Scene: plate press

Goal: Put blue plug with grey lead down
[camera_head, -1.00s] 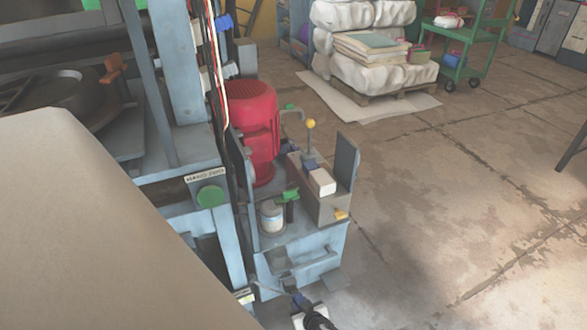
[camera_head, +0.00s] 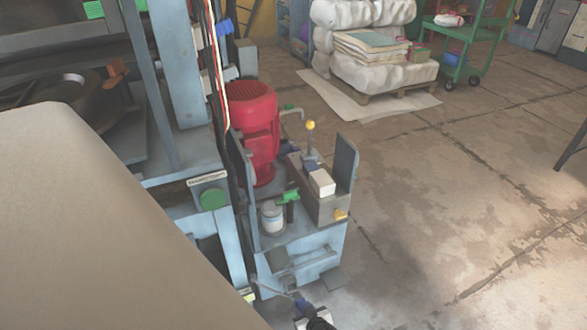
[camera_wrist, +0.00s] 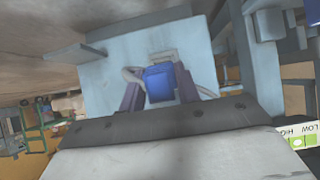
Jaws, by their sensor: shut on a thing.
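The blue plug (camera_wrist: 160,83) is between the two fingers of my gripper (camera_wrist: 159,92) in the wrist view, and the gripper is shut on it. The grey lead (camera_wrist: 207,92) curves out beside the fingers. In the head view the blue plug (camera_head: 303,304) shows small at the bottom edge, in front of the light-blue cabinet. My gripper (camera_head: 312,315) is partly cut off there. The grey lead (camera_head: 274,288) runs from the plug toward the cabinet's lower left. Whether the plug touches any surface cannot be told.
The light-blue cabinet (camera_head: 325,246) carries a red motor (camera_head: 254,125), a white can (camera_head: 272,218) and a yellow-knobbed lever (camera_head: 310,126). A label reading LOW and HIGH (camera_wrist: 300,135) is at right in the wrist view. The floor (camera_head: 430,200) right of the cabinet is clear.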

